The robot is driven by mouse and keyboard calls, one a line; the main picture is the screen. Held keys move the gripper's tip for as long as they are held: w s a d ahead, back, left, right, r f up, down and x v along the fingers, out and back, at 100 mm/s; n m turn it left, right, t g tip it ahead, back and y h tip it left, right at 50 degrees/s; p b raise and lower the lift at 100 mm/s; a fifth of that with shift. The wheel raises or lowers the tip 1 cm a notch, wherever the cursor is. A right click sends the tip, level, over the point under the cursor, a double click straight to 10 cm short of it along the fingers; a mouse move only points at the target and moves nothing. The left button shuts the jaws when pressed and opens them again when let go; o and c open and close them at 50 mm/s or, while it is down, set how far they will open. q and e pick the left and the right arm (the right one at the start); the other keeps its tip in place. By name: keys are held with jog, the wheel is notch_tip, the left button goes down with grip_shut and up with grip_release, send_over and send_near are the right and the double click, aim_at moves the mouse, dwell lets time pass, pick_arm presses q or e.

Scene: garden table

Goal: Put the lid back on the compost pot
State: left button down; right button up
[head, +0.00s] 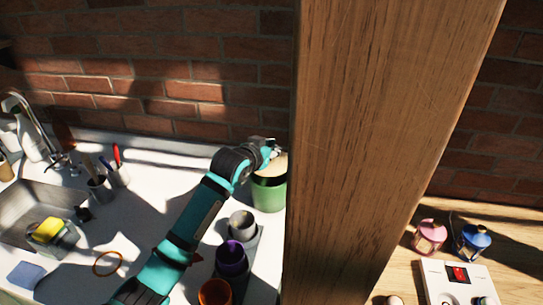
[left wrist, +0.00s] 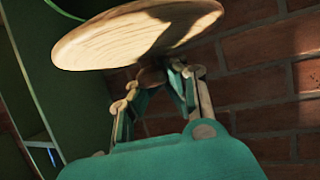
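The green compost pot (head: 269,194) stands on the white counter, close to the left edge of a wooden post. The round pale wooden lid (head: 275,165) is at the pot's top, partly hidden by my gripper and the post. I cannot tell whether it touches the rim. In the left wrist view the lid (left wrist: 130,36) shows as a tilted disc with a darker knob (left wrist: 152,77). My left gripper (head: 270,146) is at the lid, its fingers (left wrist: 156,80) closed around the knob. My right gripper is out of view.
The wooden post (head: 380,130) blocks the middle of the head view. A grey cup (head: 242,222), purple cup (head: 231,258) and orange cup (head: 215,292) stand in front of the pot. The sink (head: 30,208) is left. Two lanterns, pink (head: 430,237) and blue (head: 473,242), stand right.

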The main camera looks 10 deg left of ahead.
pick_arm(q)
notch_tip(320, 180, down, 3)
jog(key=shift+f+p, duration=0.1)
jog(key=shift+p, duration=0.5)
jog(key=shift+f, duration=0.45)
jog(key=c, duration=1.4)
grip_release()
jog(key=shift+c, duration=0.2)
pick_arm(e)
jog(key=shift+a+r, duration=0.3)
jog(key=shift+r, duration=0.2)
pick_arm(q)
jog(key=shift+r, duration=0.35)
jog(key=shift+s+a, duration=0.1)
jog(key=shift+s, duration=0.3)
jog(key=b+v, duration=0.1)
jog(key=v, duration=1)
jog(key=shift+b, duration=0.4)
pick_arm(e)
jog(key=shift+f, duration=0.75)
